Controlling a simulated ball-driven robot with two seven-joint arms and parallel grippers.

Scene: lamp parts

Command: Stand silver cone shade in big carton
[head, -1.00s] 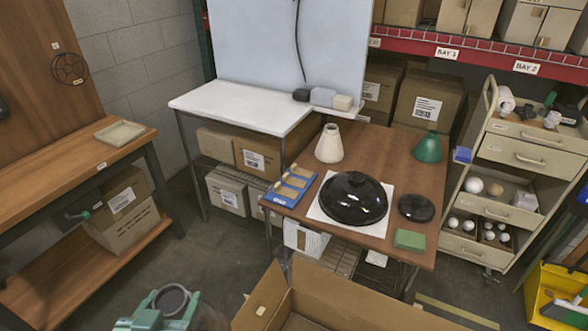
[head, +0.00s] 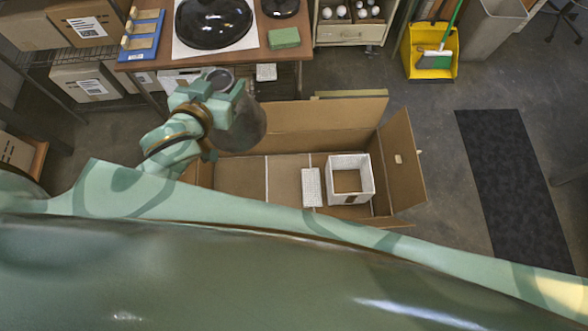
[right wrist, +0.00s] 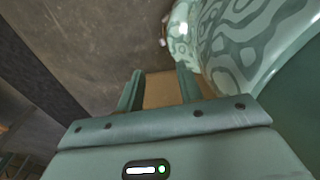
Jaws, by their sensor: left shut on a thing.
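The silver cone shade (head: 245,128) looks dark grey in the head view. My left gripper (head: 213,101) is shut on it and holds it tilted at the upper left edge of the big carton. The big carton (head: 403,160) stands open on the floor with its flaps out. A white open-topped box (head: 364,180) and a white block (head: 312,188) are inside it on the right; the left part looks bare. My arm hides the carton's near side. In the right wrist view my right gripper (right wrist: 158,82) is open and empty, with brown cardboard visible beyond its fingers.
A wooden table (head: 264,57) with a black dome shade (head: 214,22) and a green block (head: 285,38) stands behind the carton. A yellow bin (head: 432,52) and a dark mat (head: 515,185) lie to the right.

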